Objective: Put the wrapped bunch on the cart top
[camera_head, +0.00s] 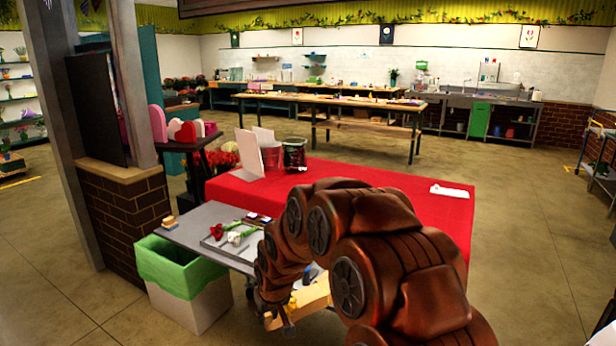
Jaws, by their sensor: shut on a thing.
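The cart top (187,228) is a grey surface at the lower left, in front of the red-covered table. A shallow tray on it holds a red flower (216,231) and a white and green item (236,238). Small wood-coloured blocks (169,222) lie at its left corner. My brown arm rises from the lower right, bends over and comes down at the cart's right side, covering part of the cart.
A white bin with a green liner (178,268) stands before the cart. A wooden box (312,298) shows low beside my arm. The red table (400,203) bears white cards, a dark bucket (294,155) and a paper. A brick pillar stands left. The floor at right is clear.

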